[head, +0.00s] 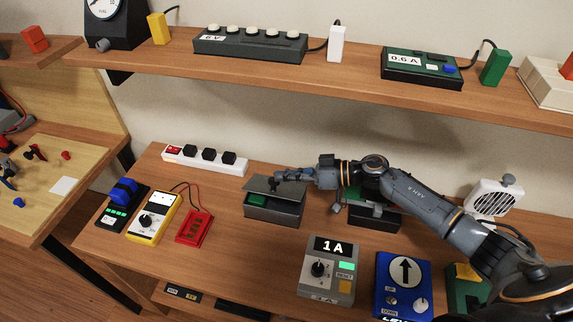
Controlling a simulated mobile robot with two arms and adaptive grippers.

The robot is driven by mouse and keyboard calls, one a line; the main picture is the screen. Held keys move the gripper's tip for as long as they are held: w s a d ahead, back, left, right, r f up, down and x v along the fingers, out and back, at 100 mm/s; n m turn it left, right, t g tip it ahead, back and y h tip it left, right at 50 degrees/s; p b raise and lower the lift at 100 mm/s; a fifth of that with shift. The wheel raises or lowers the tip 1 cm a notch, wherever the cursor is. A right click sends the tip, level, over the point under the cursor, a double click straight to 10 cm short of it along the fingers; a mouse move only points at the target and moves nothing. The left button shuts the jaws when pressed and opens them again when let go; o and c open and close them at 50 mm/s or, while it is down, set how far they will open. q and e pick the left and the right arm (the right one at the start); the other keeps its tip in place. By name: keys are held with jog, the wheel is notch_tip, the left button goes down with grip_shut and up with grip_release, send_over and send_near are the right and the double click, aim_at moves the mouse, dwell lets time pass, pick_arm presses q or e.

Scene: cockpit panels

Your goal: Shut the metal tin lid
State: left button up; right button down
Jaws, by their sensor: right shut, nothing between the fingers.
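The metal tin (272,212) is a dark grey box on the table, left of the middle. Its lid (262,185) is tilted partly open, and a green thing (257,200) shows inside through the gap at the front. My right gripper (277,180) is shut and empty, with its fingertips at the upper side of the lid. I cannot tell whether the fingers touch the lid. My left gripper is not in view.
A white power strip (205,160) lies behind left of the tin. A yellow multimeter (152,218) and a red device (194,228) stand to the left. A grey "1A" box (327,268) and a blue box (402,285) stand in front. A shelf (300,70) runs above.

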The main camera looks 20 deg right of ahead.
aim_at(283, 195)
jog(key=shift+s+a+f+n+p, duration=0.25)
jog(key=shift+s+a+n+p, duration=0.15)
jog(key=shift+s+n+p, duration=0.25)
jog(key=shift+s+a+f+n+t+h+p, duration=0.2)
jog(key=shift+s+f+n+t, duration=0.05)
jog(key=shift+f+n, duration=0.15)
jog(key=shift+s+a+f+n+t+h+p, duration=0.15)
jog(key=shift+s+f+n+t+h+p, duration=0.1)
jog(key=shift+f+n, duration=0.1)
jog(key=shift+s+a+f, duration=0.15)
jog(key=shift+f, duration=0.35)
notch_tip(283, 195, up, 5)
jog(key=p, duration=0.6)
jog(key=shift+s+d+f+b, duration=0.25)
jog(key=shift+s+d+b, duration=0.15)
jog(key=shift+d+b, duration=0.15)
jog(key=shift+s+d+f+b, duration=0.2)
jog(key=shift+s+d+b, duration=0.2)
jog(key=shift+b, duration=0.2)
jog(key=b+v, duration=0.1)
jog(key=v, duration=0.6)
jog(key=shift+d+r+b, duration=0.2)
jog(key=shift+r+b, duration=0.1)
